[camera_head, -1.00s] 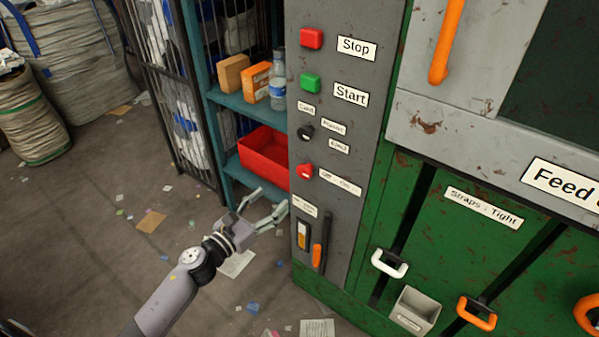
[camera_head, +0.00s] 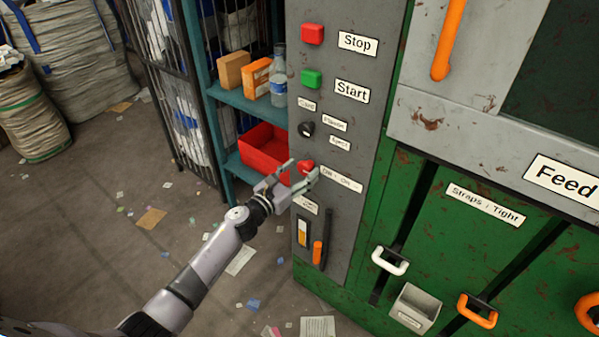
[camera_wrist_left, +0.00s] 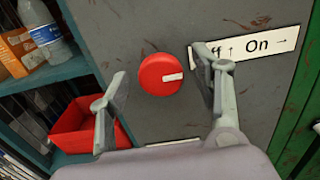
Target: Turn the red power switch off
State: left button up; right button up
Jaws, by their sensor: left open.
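The red power switch (camera_head: 305,166) is a round knob low on the grey control panel (camera_head: 352,140). In the left wrist view the knob (camera_wrist_left: 160,75) shows a white mark pointing right, toward "On" on its label (camera_wrist_left: 250,48); "Off" has an up arrow. My left gripper (camera_head: 300,171) is open at the knob in the head view. In the left wrist view its fingers (camera_wrist_left: 163,92) stand on either side of the knob, apart from it. The right finger covers part of the label. My right gripper is in neither view.
A red Stop button (camera_head: 312,34), a green Start button (camera_head: 311,79) and a black knob (camera_head: 306,129) sit above on the panel. An orange-handled lever (camera_head: 317,252) is below. Left of the panel, a teal shelf (camera_head: 232,97) holds boxes, a bottle (camera_head: 278,78) and a red bin (camera_head: 258,150).

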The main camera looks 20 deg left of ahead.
pick_arm(q)
jog(key=shift+c, duration=0.6)
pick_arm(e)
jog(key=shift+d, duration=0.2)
pick_arm(q)
jog(key=shift+c, duration=1.3)
jog(key=c, duration=0.8)
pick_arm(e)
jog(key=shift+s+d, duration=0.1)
